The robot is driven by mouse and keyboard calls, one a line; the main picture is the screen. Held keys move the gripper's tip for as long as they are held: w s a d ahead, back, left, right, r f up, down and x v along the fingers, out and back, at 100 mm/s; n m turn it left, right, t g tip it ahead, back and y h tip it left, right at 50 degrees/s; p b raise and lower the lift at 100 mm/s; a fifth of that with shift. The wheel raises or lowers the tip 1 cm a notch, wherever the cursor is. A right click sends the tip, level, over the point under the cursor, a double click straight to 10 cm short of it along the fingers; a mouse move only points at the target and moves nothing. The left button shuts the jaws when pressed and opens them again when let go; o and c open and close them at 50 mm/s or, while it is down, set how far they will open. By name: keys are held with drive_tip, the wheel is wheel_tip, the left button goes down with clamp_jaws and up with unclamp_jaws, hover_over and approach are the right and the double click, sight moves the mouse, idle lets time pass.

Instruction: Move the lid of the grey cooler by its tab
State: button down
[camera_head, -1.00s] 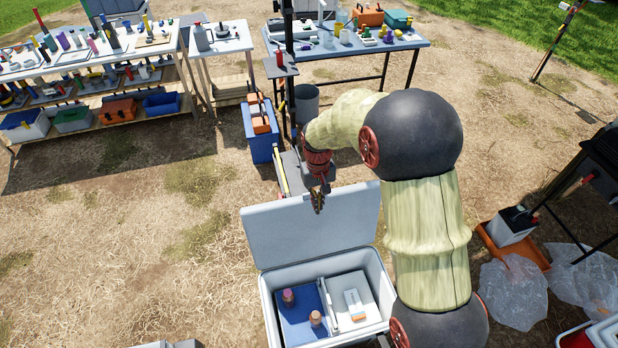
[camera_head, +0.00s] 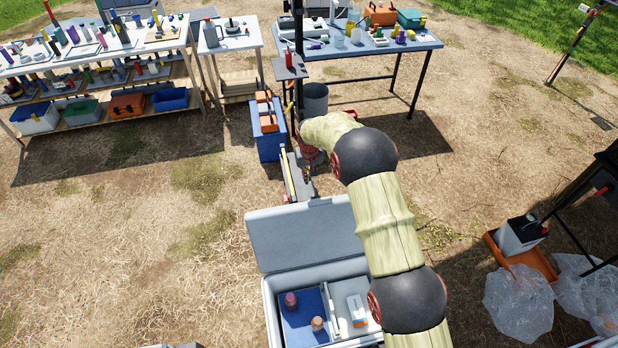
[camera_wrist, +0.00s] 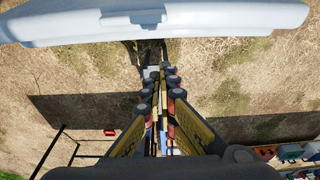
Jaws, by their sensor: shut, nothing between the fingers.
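The grey cooler (camera_head: 268,312) stands at the bottom centre of the head view. Its lid (camera_head: 300,238) stands open, raised at the back of the box. My gripper (camera_head: 308,176) is small in the head view, beyond the lid's upper edge and partly hidden by my arm. In the wrist view the pale lid edge (camera_wrist: 225,22) crosses the top, with the small tab (camera_wrist: 134,18) on it. My gripper (camera_wrist: 157,75) is shut and empty there, with the fingertips below the tab in the picture and apart from it.
Inside the cooler are a blue block (camera_head: 303,318) with two capped bottles and a pale compartment. A blue box (camera_head: 268,140) and a grey bin (camera_head: 314,100) stand behind. Tables line the back. An orange tray (camera_head: 520,262) and clear bags lie right. Open ground lies left.

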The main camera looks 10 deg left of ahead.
drive_tip(key=f, duration=0.2)
drive_tip(key=s+f, duration=0.1)
drive_tip(key=f, duration=0.3)
drive_tip(key=shift+s+d+f+b, duration=0.15)
drive_tip(key=shift+d+b, duration=0.15)
drive_tip(key=shift+s+d, duration=0.35)
drive_tip(key=shift+s, duration=0.3)
